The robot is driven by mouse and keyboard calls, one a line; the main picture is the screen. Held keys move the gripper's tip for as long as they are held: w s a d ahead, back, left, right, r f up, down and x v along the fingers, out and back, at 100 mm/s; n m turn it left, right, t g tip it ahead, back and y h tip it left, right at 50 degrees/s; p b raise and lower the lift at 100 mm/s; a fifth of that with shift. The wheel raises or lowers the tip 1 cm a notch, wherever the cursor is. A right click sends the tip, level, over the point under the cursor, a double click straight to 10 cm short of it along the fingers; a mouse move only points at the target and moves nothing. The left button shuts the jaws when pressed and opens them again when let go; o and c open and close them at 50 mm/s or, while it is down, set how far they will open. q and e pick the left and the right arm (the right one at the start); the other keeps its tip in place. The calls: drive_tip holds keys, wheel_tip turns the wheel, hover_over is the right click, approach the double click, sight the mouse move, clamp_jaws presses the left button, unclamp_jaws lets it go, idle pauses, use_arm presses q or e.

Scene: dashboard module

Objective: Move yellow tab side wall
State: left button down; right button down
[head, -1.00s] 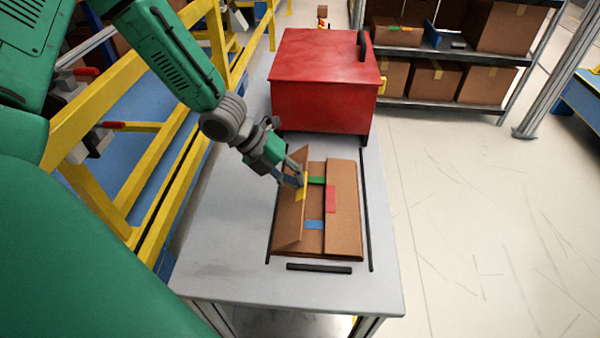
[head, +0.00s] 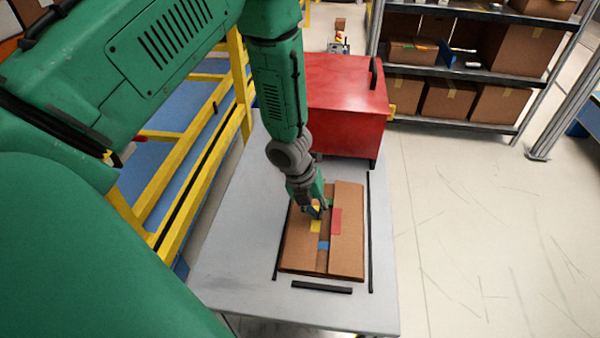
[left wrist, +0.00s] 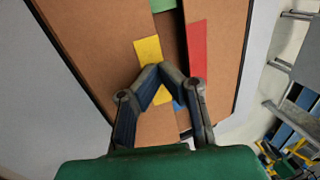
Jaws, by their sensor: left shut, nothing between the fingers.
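A flat cardboard box (head: 346,258) lies on the grey table, with yellow, red, green and blue tabs on it. The yellow tab (head: 316,226) is on the left flap (head: 300,246), which lies down nearly flat. My left gripper (head: 318,212) is shut and empty, its fingertips over the yellow tab. In the left wrist view the fingertips (left wrist: 160,68) meet at the right edge of the yellow tab (left wrist: 148,52); I cannot tell whether they touch it. The red tab (left wrist: 196,52) is just right of them. The blue tab is mostly hidden behind a finger there. My right gripper is not in view.
A red case (head: 350,118) stands on the table behind the box. Black strips (head: 322,287) frame the box on the table. Yellow railing (head: 185,170) runs along the left, and shelves with cartons (head: 450,100) stand at the back right. The table's left front (head: 235,270) is clear.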

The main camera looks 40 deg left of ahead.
use_arm(q)
drive_tip(key=shift+d, duration=0.65)
drive_tip(key=shift+a+f, duration=0.15)
drive_tip(key=shift+a, duration=0.45)
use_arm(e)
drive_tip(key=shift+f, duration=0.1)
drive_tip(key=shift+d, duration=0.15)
